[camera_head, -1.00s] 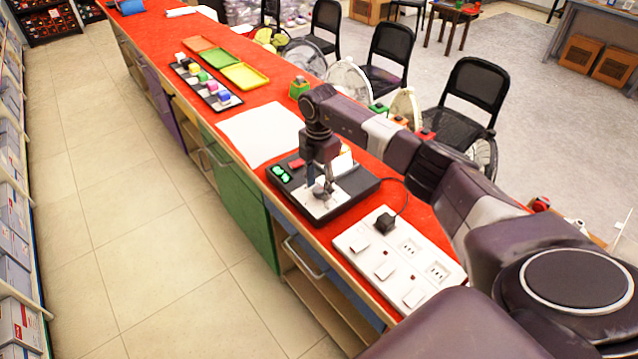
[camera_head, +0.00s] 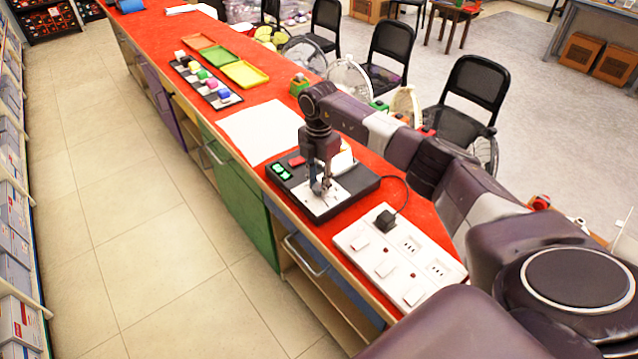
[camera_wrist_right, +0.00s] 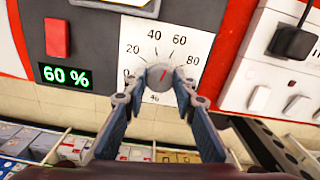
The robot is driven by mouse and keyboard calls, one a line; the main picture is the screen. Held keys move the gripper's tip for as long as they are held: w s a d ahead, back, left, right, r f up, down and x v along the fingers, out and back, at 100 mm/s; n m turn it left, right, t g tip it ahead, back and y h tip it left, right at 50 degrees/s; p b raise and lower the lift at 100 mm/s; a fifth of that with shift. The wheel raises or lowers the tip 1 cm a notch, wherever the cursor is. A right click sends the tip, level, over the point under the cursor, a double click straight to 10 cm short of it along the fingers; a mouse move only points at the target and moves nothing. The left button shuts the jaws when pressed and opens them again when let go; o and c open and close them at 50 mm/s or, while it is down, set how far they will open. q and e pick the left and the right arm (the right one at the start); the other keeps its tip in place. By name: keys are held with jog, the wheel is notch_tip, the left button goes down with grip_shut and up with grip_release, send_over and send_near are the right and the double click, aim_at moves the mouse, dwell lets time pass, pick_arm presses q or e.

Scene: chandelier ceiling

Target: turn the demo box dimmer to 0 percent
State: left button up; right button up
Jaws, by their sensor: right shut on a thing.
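The demo box (camera_head: 362,183) is a black box on the red counter, with a white dial plate (camera_head: 322,208) and a green-lit display (camera_head: 281,172). In the wrist view the display (camera_wrist_right: 66,77) reads 60 %. The round grey dimmer knob (camera_wrist_right: 160,82) has a red pointer mark aimed up and slightly right. Scale numbers, including 0, 40, 60 and 80, surround it. My right gripper (camera_wrist_right: 160,90) is shut on the knob, one finger on each side; it also shows over the dial in the head view (camera_head: 319,188). My left gripper is not in view.
A white socket strip (camera_head: 400,258) with a black plug (camera_head: 385,221) lies beside the box. A red switch (camera_wrist_right: 57,38) sits above the display. White paper (camera_head: 262,132) and a tray of coloured pieces (camera_head: 207,82) lie farther along the counter.

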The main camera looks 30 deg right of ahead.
jog(key=n+b, duration=0.2)
jog(key=n, duration=0.4)
jog(key=n+b, duration=0.2)
jog(key=n, duration=0.3)
jog(key=shift+w, duration=0.1)
jog(key=n+b, duration=0.2)
jog(key=n, duration=0.4)
jog(key=shift+n, duration=0.4)
jog(key=n+b, duration=0.1)
jog(key=n, duration=0.4)
jog(key=shift+r, duration=0.1)
jog(key=o, duration=1.2)
jog(key=shift+c, duration=0.2)
